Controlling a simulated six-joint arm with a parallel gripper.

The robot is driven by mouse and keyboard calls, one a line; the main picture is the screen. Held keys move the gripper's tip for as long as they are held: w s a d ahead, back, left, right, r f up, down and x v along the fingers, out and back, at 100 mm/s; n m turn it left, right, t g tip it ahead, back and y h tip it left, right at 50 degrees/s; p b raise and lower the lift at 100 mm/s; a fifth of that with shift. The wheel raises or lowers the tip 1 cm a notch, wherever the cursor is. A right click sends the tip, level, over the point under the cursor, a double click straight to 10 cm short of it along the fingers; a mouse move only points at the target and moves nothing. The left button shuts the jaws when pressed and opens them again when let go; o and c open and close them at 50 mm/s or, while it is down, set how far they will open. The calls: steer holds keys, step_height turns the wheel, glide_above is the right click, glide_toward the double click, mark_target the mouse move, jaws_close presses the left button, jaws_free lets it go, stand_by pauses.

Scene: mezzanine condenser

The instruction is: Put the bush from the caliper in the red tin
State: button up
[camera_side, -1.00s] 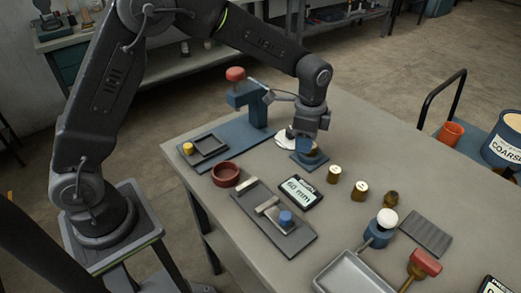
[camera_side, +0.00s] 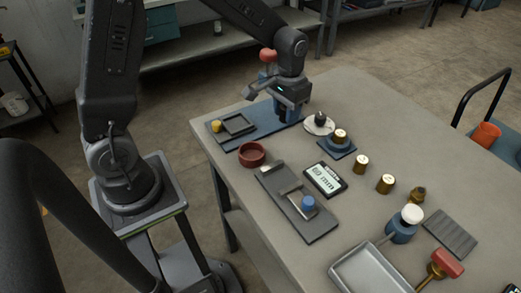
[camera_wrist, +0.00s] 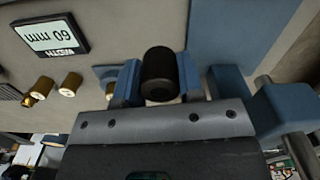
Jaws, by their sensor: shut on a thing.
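The red tin (camera_side: 252,155) is a low, round, open cup on the bench, left of the caliper. I take the caliper to be the grey plate (camera_side: 322,231) with a slider; a blue round piece (camera_side: 308,203) sits on it. The display (camera_side: 325,180) beside it reads 60 mm and also shows in the wrist view (camera_wrist: 50,35). My gripper (camera_side: 284,114) is over the blue mat at the back, behind the tin. In the wrist view its blue fingers (camera_wrist: 158,82) are shut on a dark cylinder (camera_wrist: 158,70). Whether this is the bush I cannot tell.
A brass piece (camera_side: 341,135) stands on a small blue square pad (camera_side: 337,152). A white disc (camera_side: 316,127) with a dark knob is close by my gripper. Brass pieces (camera_side: 361,164) stand right of the display. A red-topped press stands behind my gripper. A grey tray (camera_side: 345,272) is in front.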

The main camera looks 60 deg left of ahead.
steer(key=s+a+r+n, duration=0.3)
steer(key=s+a, duration=0.2)
steer(key=s, duration=0.3)
steer(key=s+a+r+n, duration=0.2)
steer(key=s+a+r, duration=0.2)
steer(key=s, duration=0.3)
steer(key=w+d+f, duration=0.1)
steer(key=d+f, duration=0.1)
steer(key=d, duration=0.1)
steer(key=w+d+f, duration=0.2)
steer(key=d, duration=0.1)
steer(key=w+d+f, duration=0.1)
steer(key=d+f, duration=0.2)
steer(key=shift+w+d, duration=0.15)
steer(key=shift+d, duration=0.25)
steer(key=shift+f, duration=2.05)
steer(key=shift+f, duration=0.15)
steer(key=shift+f, duration=0.4)
